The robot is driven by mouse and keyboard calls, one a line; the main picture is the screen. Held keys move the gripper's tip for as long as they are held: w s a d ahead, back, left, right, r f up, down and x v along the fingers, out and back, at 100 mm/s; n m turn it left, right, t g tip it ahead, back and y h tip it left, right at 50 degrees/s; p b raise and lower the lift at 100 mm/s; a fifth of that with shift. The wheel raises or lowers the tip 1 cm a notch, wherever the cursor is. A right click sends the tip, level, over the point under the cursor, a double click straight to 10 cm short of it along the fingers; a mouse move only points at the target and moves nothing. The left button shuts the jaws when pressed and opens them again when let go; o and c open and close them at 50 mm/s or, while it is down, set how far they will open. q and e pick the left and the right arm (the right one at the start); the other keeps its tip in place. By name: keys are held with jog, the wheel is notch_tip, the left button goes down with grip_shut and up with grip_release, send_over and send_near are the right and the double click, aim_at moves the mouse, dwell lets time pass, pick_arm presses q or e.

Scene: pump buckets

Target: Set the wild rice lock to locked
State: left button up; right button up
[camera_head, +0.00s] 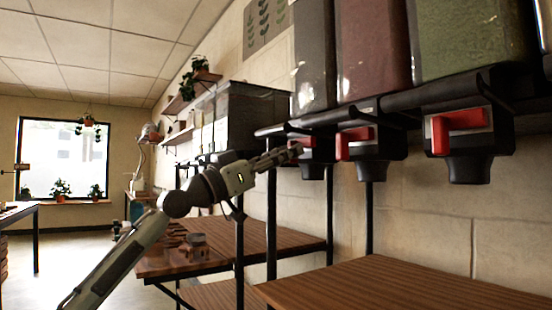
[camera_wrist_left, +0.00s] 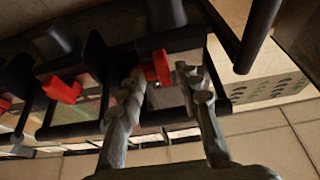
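Three bulk dispensers hang in a row, each with a black outlet and a red lock lever. The leftmost, dark grey-brown bin (camera_head: 313,60) may be the wild rice; I see no readable label. Its red lever (camera_head: 297,143) is partly covered by my left gripper (camera_head: 282,157). In the left wrist view, a red lever (camera_wrist_left: 162,66) stands between the fingertips of my left gripper (camera_wrist_left: 160,75). The fingers are apart, the left one very close to the lever and the right one with a gap. Whether they touch it I cannot tell. My right gripper is not in view.
The maroon bin (camera_head: 373,45) with its red lever (camera_head: 352,141) and the green bin (camera_head: 470,35) with its red lever (camera_head: 455,127) are to the right. Black shelf posts (camera_head: 271,225) and wooden shelves (camera_head: 410,285) lie below. A clear bin (camera_head: 250,115) stands behind.

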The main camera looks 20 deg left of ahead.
pick_arm(q)
jog(key=v, duration=1.1)
jog(key=shift+s+a+f, duration=0.2)
jog(key=shift+s+f, duration=0.05)
jog(key=shift+s, duration=0.05)
